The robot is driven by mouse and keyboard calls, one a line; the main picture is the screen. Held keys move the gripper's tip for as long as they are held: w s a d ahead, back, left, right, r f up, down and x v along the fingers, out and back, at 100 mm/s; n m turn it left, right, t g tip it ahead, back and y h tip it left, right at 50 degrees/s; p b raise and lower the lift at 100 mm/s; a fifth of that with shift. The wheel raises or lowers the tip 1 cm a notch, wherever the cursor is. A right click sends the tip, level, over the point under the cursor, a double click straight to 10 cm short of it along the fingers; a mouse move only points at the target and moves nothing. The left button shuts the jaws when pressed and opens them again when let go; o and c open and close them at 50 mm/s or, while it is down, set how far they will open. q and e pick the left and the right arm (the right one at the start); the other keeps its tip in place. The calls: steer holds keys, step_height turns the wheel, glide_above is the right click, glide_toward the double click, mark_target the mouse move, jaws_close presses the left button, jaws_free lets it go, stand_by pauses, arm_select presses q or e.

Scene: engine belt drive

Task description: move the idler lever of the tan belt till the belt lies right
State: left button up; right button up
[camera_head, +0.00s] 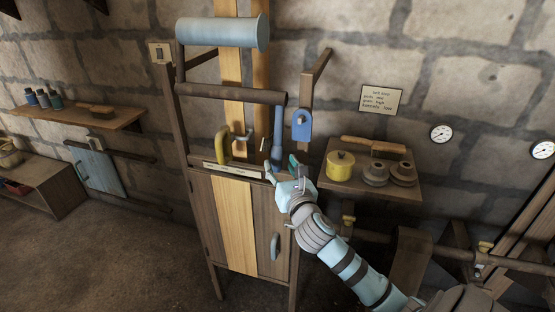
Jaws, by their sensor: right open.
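The tan belt (232,72) runs up the wall as two upright strips behind a light-blue roller (222,32) and a brown bar. A tan panel or strip (235,222) shows on the cabinet front below. A blue upright lever (278,132) stands at the right of the cabinet top; a yellow curved handle (222,146) stands at the left. I cannot tell for certain which is the idler lever. My right gripper (281,168) is open, its fingers just below the blue lever's lower end; whether they touch it is unclear. My left gripper is not in view.
A blue tag-like piece (302,126) hangs from a bracket right of the lever. A shelf (338,187) at right holds a yellow pot (340,165), two dark round pieces and a brush. Another shelf (75,121) with bottles is at left.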

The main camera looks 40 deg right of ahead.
mark_target(278, 162)
steer(key=x, duration=0.4)
steer(key=shift+w, duration=0.1)
jaws_close()
